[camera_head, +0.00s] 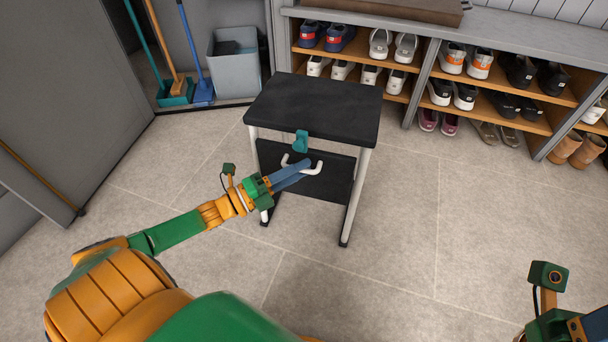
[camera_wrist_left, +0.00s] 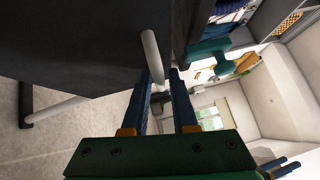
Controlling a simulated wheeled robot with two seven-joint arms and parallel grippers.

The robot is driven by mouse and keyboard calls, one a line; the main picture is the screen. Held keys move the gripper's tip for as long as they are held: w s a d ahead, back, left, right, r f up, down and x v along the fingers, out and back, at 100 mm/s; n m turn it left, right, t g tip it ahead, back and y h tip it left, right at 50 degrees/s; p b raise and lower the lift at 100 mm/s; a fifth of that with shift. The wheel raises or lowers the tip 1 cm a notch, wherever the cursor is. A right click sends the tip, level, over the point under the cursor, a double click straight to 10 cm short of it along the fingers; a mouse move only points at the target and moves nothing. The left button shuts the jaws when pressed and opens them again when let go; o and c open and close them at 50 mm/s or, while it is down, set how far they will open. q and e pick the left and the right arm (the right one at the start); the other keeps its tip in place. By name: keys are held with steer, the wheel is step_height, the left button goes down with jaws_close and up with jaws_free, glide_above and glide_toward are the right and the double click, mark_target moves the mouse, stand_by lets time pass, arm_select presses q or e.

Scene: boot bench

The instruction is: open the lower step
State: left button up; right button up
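The step stool has a black top (camera_head: 316,105) and light legs, and stands upright on the floor. Its dark lower panel (camera_head: 338,181) hangs tilted below the top and carries a white U-shaped handle (camera_head: 316,168). A teal latch (camera_head: 301,141) sits at the top's front edge and shows in the left wrist view (camera_wrist_left: 208,50). My left gripper (camera_head: 306,168) is at the handle, its blue fingers apart. In the left wrist view the handle (camera_wrist_left: 152,55) reaches between the fingertips; contact is unclear.
A shoe rack (camera_head: 416,85) with several pairs stands behind and right of the stool. A grey bin (camera_head: 236,72) and brooms stand at the back left, beside a grey cabinet. The tiled floor in front and right of the stool is clear.

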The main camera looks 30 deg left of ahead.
arm_select(q)
steer(key=shift+w+d, duration=0.2)
steer(key=shift+w, duration=0.15)
jaws_close()
stand_by(1.2)
